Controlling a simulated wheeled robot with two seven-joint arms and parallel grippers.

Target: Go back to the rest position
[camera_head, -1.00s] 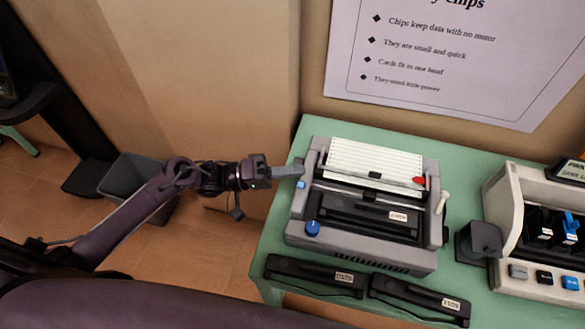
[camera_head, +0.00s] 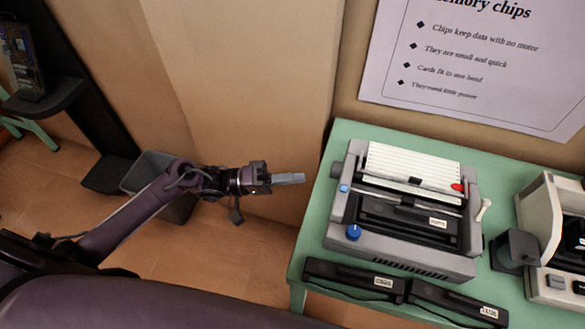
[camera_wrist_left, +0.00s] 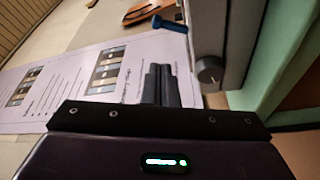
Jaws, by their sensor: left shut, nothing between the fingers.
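My left gripper (camera_head: 289,179) reaches in from the left in the head view. Its fingers are shut and empty, held in the air just left of the green table (camera_head: 312,232). A gap shows between the fingertips and the grey machine (camera_head: 400,255) on the table. In the left wrist view the closed fingers (camera_wrist_left: 161,84) show in the middle, with nothing between them. My right gripper is in neither view.
Two black cartridges (camera_head: 355,281) (camera_head: 458,303) lie along the table's front edge. A beige device (camera_head: 548,215) stands at the right. A grey bin (camera_head: 150,170) stands on the floor behind my left arm. A poster (camera_head: 470,65) hangs on the wall.

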